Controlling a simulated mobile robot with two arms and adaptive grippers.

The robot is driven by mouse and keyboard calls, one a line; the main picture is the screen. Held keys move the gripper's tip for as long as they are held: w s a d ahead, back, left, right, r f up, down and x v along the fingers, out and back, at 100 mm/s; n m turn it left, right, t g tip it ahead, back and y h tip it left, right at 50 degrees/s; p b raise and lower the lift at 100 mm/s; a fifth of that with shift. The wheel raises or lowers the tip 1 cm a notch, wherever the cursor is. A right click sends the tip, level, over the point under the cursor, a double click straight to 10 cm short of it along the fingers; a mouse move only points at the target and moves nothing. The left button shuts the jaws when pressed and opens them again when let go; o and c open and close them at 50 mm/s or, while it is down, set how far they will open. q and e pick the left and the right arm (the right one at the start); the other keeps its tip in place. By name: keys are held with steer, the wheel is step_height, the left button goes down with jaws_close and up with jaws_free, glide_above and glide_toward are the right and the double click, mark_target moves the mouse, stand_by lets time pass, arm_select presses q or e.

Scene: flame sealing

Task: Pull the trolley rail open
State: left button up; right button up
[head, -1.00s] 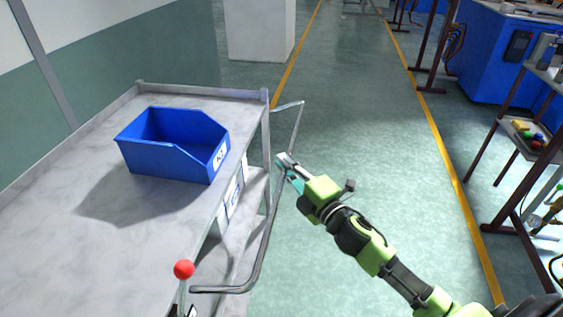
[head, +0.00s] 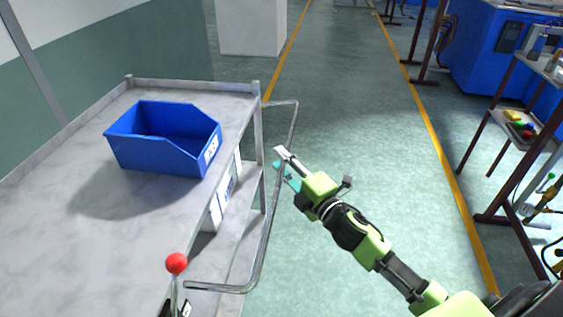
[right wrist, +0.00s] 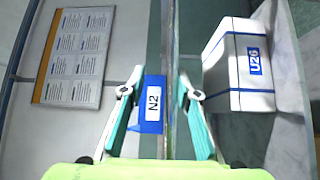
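The trolley rail (head: 268,210) is a thin grey metal tube. It stands out from the right side of the grey trolley (head: 70,255), with a gap between it and the tabletop. My right gripper (head: 279,158) is at the upper part of the rail in the head view. In the right wrist view its two teal-lined fingers (right wrist: 161,110) are apart, with nothing clamped between them. A narrow upright strip shows between the fingers there; I cannot tell if it is the rail or the trolley edge. My left gripper is not in view.
A blue bin (head: 150,160) stands on the trolley top and shows in the right wrist view (right wrist: 152,125). A red ball knob (head: 176,263) is at the near edge. A white box (right wrist: 240,70) sits below. The floor (head: 350,140) to the right is clear.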

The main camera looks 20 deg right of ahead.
steer(key=shift+a+r, duration=0.1)
steer(key=shift+s, duration=0.5)
steer(key=v, duration=1.1)
